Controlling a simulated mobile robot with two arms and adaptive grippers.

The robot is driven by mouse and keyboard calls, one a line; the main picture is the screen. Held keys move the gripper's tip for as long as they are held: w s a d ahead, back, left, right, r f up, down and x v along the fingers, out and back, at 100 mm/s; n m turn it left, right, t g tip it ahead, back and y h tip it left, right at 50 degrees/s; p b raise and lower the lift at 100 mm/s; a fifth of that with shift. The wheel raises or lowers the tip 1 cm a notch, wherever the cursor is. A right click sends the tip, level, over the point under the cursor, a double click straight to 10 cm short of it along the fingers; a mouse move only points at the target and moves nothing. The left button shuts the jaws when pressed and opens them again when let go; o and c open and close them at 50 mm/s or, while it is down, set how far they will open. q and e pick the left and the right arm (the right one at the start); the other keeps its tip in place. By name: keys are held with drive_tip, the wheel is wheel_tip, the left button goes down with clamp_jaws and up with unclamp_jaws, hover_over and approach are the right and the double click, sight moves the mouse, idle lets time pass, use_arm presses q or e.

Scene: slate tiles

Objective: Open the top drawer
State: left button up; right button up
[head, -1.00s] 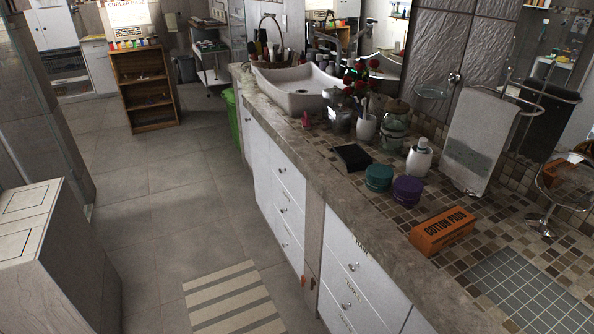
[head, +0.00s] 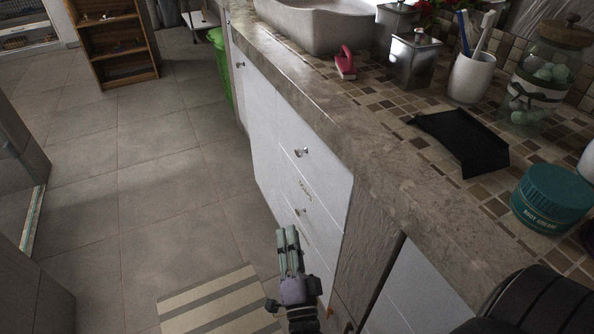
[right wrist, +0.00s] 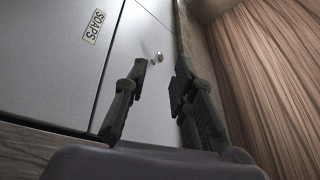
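The white drawer stack stands under the stone counter in the head view. Its top drawer (head: 325,175) looks shut and has a small round knob (head: 301,152). A lower drawer has a "SOAPS" label (head: 306,190) and a knob (head: 300,211). My right gripper (head: 288,232) is low beside the stack, below both these knobs in the picture. In the right wrist view its fingers (right wrist: 160,68) are apart and empty. A knob (right wrist: 159,57) shows beyond the gap between them; the "SOAPS" label (right wrist: 93,26) is on a neighbouring panel. My left gripper is out of view.
The counter edge (head: 370,175) overhangs the drawers. On top are a black tray (head: 462,140), a teal jar (head: 552,197) and a white cup (head: 472,78). A striped mat (head: 215,300) lies on the floor. Clear tiles (head: 150,190) lie left of the drawers.

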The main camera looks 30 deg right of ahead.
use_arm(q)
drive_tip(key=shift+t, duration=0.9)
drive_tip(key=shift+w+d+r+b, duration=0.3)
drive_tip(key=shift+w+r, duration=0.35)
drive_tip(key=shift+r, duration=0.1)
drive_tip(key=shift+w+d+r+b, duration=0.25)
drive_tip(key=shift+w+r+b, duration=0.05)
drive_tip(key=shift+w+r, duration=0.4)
use_arm(e)
drive_tip(key=w+d+r+m+h, duration=0.1)
drive_tip(key=w+d+r, duration=0.3)
drive_tip(key=w, duration=0.3)
drive_tip(key=w+d+r+m+h, duration=0.1)
drive_tip(key=w+d+r, duration=0.3)
drive_tip(key=w, duration=0.3)
drive_tip(key=shift+d+r+m+h, duration=0.3)
drive_tip(key=shift+d+m+h, duration=0.1)
drive_tip(key=shift+d, duration=0.5)
drive_tip(key=shift+w, duration=0.1)
drive_tip(key=shift+c, duration=0.6)
clamp_jaws()
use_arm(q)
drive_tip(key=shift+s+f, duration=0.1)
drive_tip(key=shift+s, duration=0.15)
